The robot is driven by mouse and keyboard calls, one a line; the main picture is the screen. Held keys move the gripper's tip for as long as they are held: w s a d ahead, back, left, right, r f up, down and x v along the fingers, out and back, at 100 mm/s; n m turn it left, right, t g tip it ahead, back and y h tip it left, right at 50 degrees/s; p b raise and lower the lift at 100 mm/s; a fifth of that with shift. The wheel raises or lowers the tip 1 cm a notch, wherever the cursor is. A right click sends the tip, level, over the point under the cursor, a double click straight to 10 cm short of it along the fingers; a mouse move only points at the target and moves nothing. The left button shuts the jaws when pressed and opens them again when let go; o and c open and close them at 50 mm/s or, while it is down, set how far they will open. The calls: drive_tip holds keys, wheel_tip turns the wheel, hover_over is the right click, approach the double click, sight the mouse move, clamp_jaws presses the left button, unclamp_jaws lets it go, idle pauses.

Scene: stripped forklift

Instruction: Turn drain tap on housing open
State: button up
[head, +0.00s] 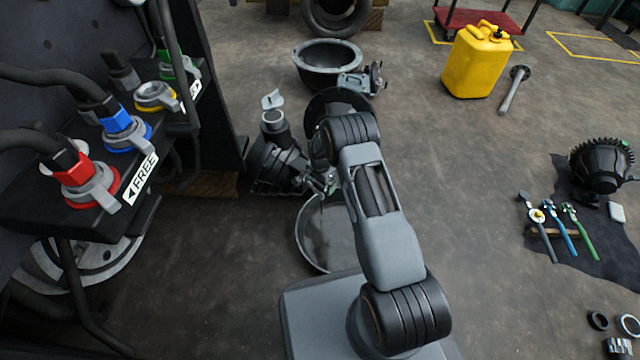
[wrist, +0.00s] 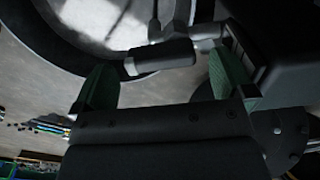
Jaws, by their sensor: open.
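The drain tap (wrist: 163,57) shows in the wrist view as a dark cylindrical handle with a pale metal end, joined to a metal stem at its right. My gripper (wrist: 163,72) is open, its two green-padded fingers on either side of the handle; I cannot tell whether either touches it. In the head view the dark ribbed housing (head: 277,165) stands left of my arm, with a grey fitting on top. The tap is too small to make out there.
A round pan (head: 308,243) lies on the floor below the gripper, partly behind my arm; its dark rim (wrist: 62,45) fills the upper wrist view. A rack with coloured hose couplings (head: 95,195) stands at left. A yellow can (head: 478,62) and hand tools (head: 553,228) are at right.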

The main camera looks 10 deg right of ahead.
sight(320, 185)
wheel_tip(320, 185, up, 12)
drive_tip(key=p, duration=0.4)
drive_tip(key=shift+r, duration=0.15)
